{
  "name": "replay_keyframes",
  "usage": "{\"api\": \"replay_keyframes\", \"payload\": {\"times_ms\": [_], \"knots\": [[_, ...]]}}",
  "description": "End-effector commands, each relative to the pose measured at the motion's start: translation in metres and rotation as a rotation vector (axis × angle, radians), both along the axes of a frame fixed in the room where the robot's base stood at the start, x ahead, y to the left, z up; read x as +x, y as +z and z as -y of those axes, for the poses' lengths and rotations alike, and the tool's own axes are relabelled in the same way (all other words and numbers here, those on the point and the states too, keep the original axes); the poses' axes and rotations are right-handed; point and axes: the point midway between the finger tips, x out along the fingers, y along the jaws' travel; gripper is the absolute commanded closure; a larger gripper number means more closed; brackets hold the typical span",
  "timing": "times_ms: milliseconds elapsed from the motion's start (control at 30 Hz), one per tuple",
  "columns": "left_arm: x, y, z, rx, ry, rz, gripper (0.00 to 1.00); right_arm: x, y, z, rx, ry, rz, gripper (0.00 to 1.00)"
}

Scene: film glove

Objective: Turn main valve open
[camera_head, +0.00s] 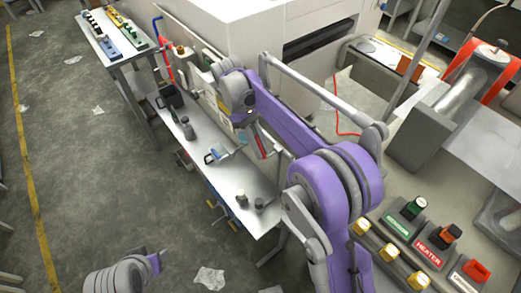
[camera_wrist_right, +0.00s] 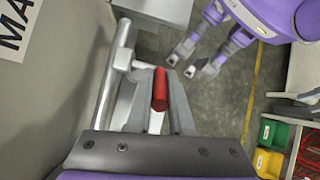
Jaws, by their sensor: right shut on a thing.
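The main valve's red lever (camera_wrist_right: 160,90) shows in the right wrist view, on a silver fitting beside a vertical metal pipe (camera_wrist_right: 109,80). My right gripper (camera_wrist_right: 162,88) is shut on the red lever, with one grey finger on each side of it. In the head view the red lever (camera_head: 261,146) shows below the purple wrist of my right arm; the fingers are hard to make out there. My left gripper (camera_wrist_right: 183,66) shows in the right wrist view, its two fingers apart and empty, above the floor. In the head view only part of my left arm shows at the bottom.
A panel with a partly cut-off label (camera_wrist_right: 14,30) stands close on the left in the right wrist view. A narrow white bench (camera_head: 240,180) with bottles and tools runs below the right arm. A console with a heater switch (camera_head: 437,245) is at right. Open floor lies left.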

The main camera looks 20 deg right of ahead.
Motion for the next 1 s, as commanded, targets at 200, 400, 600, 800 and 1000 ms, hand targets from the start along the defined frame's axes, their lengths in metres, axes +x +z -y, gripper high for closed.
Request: {"api": "replay_keyframes", "payload": {"times_ms": [200, 400, 600, 800, 1000], "knots": [[-0.0007, -0.0029, 0.0, 0.0, 0.0, -0.001, 0.5, 0.0005, 0.0004, -0.0002, -0.006, 0.0, -0.016, 1.0], [-0.0006, -0.0025, 0.0, 0.0, 0.0, -0.001, 0.5, 0.0004, 0.0007, -0.0002, -0.006, 0.0, -0.015, 1.0], [-0.0006, -0.0025, 0.0, 0.0, 0.0, -0.001, 0.5, 0.0005, 0.0005, -0.0001, -0.006, 0.0, -0.015, 0.57], [-0.0007, -0.0027, 0.0, 0.0, 0.0, -0.001, 0.5, 0.0004, 0.0001, -0.0001, -0.006, 0.0, -0.015, 0.5], [-0.0008, -0.0033, 0.0, 0.0, 0.0, -0.002, 0.5, 0.0024, 0.0024, -0.0008, -0.005, 0.0, -0.014, 0.5]]}}
